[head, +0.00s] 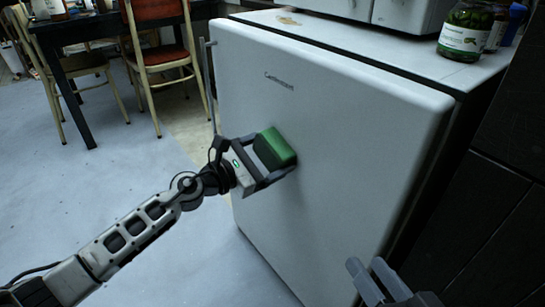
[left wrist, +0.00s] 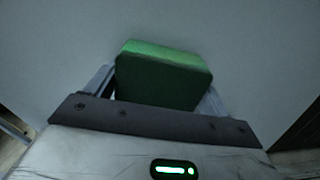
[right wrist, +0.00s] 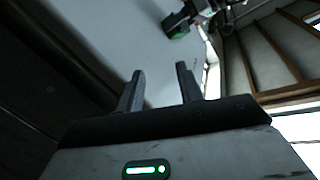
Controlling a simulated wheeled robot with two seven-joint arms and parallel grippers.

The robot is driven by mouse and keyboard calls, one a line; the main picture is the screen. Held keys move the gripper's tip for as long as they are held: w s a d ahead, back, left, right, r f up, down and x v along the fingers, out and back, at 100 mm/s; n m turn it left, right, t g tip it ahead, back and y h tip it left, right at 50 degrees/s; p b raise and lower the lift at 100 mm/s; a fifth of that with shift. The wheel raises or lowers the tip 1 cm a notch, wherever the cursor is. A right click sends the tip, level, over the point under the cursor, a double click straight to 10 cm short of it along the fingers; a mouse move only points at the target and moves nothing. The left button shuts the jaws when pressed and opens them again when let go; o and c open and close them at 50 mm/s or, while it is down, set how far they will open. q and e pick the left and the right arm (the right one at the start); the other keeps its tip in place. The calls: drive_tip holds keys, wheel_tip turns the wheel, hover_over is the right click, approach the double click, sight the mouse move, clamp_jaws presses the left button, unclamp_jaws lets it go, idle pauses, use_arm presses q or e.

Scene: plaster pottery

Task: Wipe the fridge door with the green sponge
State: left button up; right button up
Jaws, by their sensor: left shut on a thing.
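The green sponge (head: 275,147) is a block held between the fingers of my left gripper (head: 270,163), which is shut on it. The sponge is at the white fridge door (head: 335,130), around its middle height; I cannot tell for sure whether it touches the surface. In the left wrist view the sponge (left wrist: 165,75) fills the gap between the fingers, with the pale door behind it. My right gripper (head: 378,280) is low at the right of the head view, near the door's lower right. In the right wrist view its fingers (right wrist: 160,88) are apart with nothing between them.
A vertical handle (head: 208,80) runs along the door's left edge. A jar with green contents (head: 466,30) and other jars stand on the fridge top (head: 350,38). Chairs (head: 160,50) and a dark table stand at the back left. Dark cabinets (head: 500,210) are at the right.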

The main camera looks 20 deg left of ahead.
use_arm(q)
drive_tip(key=shift+w+a+r, duration=0.15)
drive_tip(key=shift+a, duration=0.1)
drive_tip(key=shift+f+b+v, duration=0.2)
drive_tip(key=shift+b+v, duration=0.3)
drive_tip(key=shift+v, duration=2.5)
drive_tip(key=shift+d+r, duration=0.1)
drive_tip(key=shift+d, duration=0.1)
